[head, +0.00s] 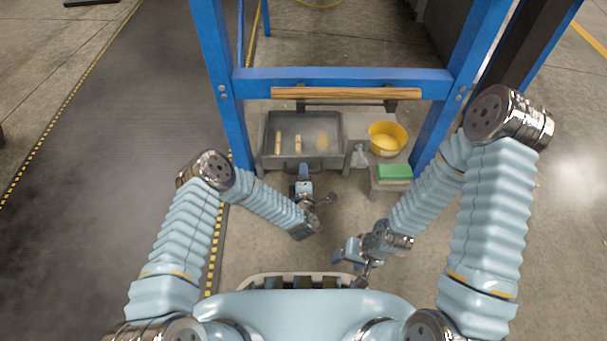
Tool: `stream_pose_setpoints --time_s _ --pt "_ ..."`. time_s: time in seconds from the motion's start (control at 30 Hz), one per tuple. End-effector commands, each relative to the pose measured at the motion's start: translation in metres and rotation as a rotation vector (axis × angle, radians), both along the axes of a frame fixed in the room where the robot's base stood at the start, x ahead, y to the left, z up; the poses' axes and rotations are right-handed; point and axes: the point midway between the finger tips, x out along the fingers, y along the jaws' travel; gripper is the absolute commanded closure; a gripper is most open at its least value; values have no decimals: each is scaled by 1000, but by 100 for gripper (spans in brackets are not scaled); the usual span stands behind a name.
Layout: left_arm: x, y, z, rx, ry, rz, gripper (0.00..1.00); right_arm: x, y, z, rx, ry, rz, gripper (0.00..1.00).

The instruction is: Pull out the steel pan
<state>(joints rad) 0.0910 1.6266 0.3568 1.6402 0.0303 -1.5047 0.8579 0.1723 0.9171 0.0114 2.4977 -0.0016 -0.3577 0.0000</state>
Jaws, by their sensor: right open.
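The steel pan (334,130) is a grey, shallow, rectangular tray under the blue frame. Several small pale wooden pieces (298,143) lie in it. My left gripper (304,173) points at the middle of the pan's front wall and overlaps its lower edge in the picture. I cannot tell whether it touches the pan, or whether its jaws are open or shut. My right gripper (348,260) is open and empty, low in front of my body and well short of the pan.
A yellow bowl (387,138) and a green block (394,172) stand on grey supports right of the pan. Blue posts (221,75) flank it, and a wooden bar (346,93) crosses above its back. The floor between pan and body is clear apart from my arms.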

Motion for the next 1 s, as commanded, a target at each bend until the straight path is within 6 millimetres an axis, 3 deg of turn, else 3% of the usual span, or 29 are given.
stream_pose_setpoints --time_s 0.2,0.47,0.7,1.0 --pt "16 0 -4 1 1 -1 65 0 0 -5 0 -1 0 37" --pt "17 0 -3 1 1 -1 65 0 0 -5 0 -1 0 37" --pt "17 0 -4 1 1 -1 100 0 0 -5 0 -2 -1 37" --pt "16 0 -3 1 2 -1 100 0 0 -4 0 -1 0 37"
